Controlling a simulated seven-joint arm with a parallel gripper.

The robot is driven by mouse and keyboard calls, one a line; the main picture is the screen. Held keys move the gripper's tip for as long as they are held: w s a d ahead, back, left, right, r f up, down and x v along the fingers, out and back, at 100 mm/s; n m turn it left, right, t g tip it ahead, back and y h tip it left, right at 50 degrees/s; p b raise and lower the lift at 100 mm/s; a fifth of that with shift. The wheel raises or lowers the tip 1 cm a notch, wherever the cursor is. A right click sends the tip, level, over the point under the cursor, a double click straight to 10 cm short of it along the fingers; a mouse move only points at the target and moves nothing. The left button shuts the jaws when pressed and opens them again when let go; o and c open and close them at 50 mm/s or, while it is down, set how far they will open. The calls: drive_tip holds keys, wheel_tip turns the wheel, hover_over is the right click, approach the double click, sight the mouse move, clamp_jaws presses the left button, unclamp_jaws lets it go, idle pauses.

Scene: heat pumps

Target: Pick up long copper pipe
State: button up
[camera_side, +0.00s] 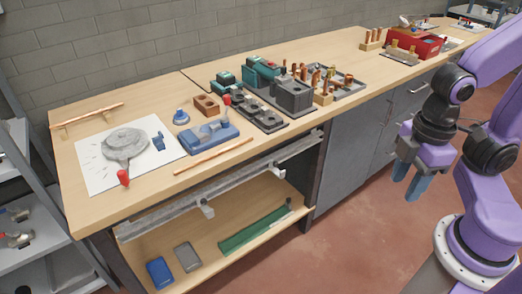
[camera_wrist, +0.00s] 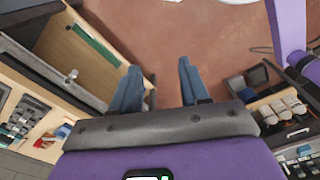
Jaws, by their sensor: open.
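One thin copper pipe (camera_side: 213,156) lies near the front edge of the workbench in the side view. Another copper pipe (camera_side: 88,115) rests on small supports at the bench's back left. I cannot tell for certain which of the two is longer. My gripper (camera_side: 409,181) hangs well to the right of both pipes, in front of the grey cabinets and clear of the bench. Its blue fingers point down, apart and empty. In the wrist view the gripper (camera_wrist: 160,68) shows two spread fingers above the floor, and no copper pipe is recognisable there.
A white sheet (camera_side: 98,178) with a grey round part and a red-handled tool lies left of the front pipe. A blue vise (camera_side: 208,138) stands just behind that pipe. Dark trays with fittings and a red box (camera_side: 415,42) stand farther right. Floor around my gripper is open.

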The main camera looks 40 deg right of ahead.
drive_tip(key=w+a+r+m, duration=0.4)
drive_tip(key=w+a+m, duration=0.45)
drive_tip(key=w, duration=0.55)
drive_tip(key=m, duration=2.2)
hover_over(245, 139)
drive_tip(key=f, duration=1.4)
drive_tip(key=shift+w+a+f, duration=0.1)
drive_tip(key=shift+w+f, duration=0.15)
drive_tip(key=shift+f, duration=0.15)
drive_tip(key=f, duration=0.4)
drive_tip(key=shift+s, duration=0.35)
drive_tip(key=shift+f, duration=0.6)
clamp_jaws()
